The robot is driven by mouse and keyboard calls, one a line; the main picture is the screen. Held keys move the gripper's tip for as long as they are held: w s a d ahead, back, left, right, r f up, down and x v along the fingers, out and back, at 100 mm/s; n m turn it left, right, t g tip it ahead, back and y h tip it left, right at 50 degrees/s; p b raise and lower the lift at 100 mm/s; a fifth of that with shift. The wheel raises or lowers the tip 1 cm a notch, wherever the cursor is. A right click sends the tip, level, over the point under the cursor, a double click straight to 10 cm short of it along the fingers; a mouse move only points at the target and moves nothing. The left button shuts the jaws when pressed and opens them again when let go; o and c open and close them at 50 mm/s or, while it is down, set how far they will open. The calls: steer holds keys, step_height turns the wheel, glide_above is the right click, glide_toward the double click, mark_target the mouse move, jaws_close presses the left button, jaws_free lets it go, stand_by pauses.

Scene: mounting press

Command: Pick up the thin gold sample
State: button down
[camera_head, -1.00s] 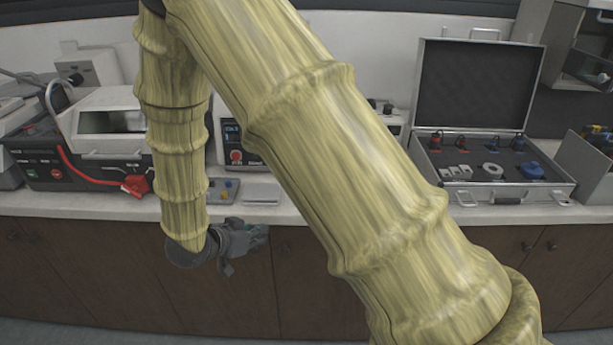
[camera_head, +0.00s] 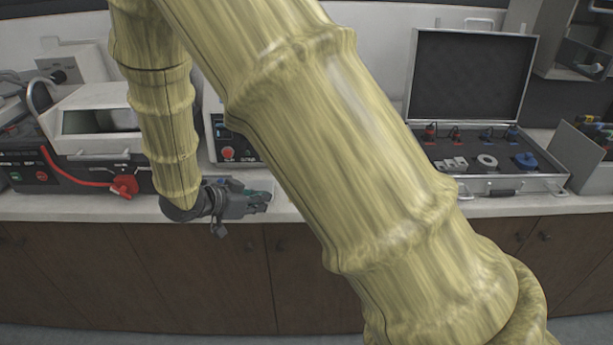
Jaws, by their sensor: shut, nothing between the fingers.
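My gripper (camera_head: 268,200) is at the front edge of the counter in the head view, left of the picture's middle. It points to the right, and its fingers are shut with nothing between them. I cannot make out the thin gold sample in this view. My arm covers a wide band across the middle of the picture, and my gripper covers part of the counter edge.
An open case (camera_head: 472,180) with several small parts stands on the counter (camera_head: 70,208) at the right. A machine with a red handle (camera_head: 123,187) stands at the left. A unit with a red button (camera_head: 228,153) stands behind my gripper. Dark cabinets (camera_head: 190,285) are below.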

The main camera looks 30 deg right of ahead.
steer(key=w+d, duration=0.1)
steer(key=d, duration=0.4)
steer(key=w+d+p, duration=0.1)
steer(key=d, duration=0.5)
steer(key=w+d, duration=0.1)
steer(key=d, duration=0.4)
steer(key=shift+w+d, duration=0.2)
steer(key=shift+w, duration=0.2)
steer(key=shift+d+f+p, duration=0.1)
steer(key=shift+f+p, duration=0.25)
steer(key=shift+f, duration=0.45)
